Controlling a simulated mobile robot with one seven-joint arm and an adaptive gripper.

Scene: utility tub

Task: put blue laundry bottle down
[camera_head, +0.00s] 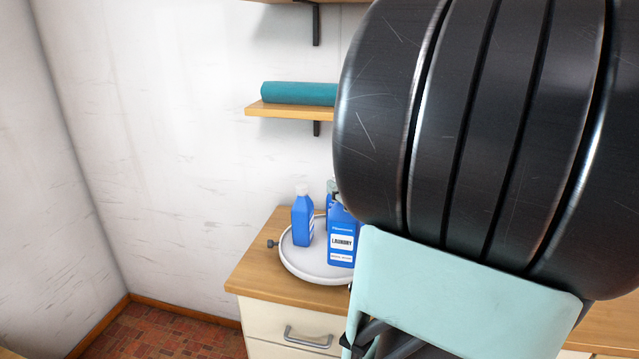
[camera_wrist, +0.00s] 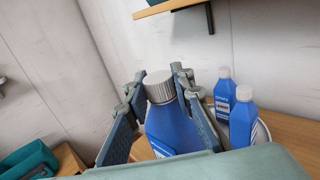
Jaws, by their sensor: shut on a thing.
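A blue bottle (camera_wrist: 172,128) with a grey ribbed cap stands between the fingers of my gripper (camera_wrist: 158,84) in the wrist view. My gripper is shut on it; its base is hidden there. In the head view, a blue bottle (camera_head: 341,243) labelled LAUNDRY shows over the white round tray (camera_head: 318,272), with a greenish fingertip by its top. A second blue bottle (camera_head: 302,220) with a white cap stands on the tray to its left. Part of another blue bottle shows behind. My arm hides much of the right side, and whether the held bottle touches the tray is unclear.
Two other blue bottles (camera_wrist: 223,95) (camera_wrist: 242,120) stand right of the held one in the wrist view. The tray sits on a wooden counter (camera_head: 258,270) over a drawer. A wall shelf (camera_head: 275,111) with a teal roll (camera_head: 298,93) is above. A teal container (camera_wrist: 30,160) shows lower left.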

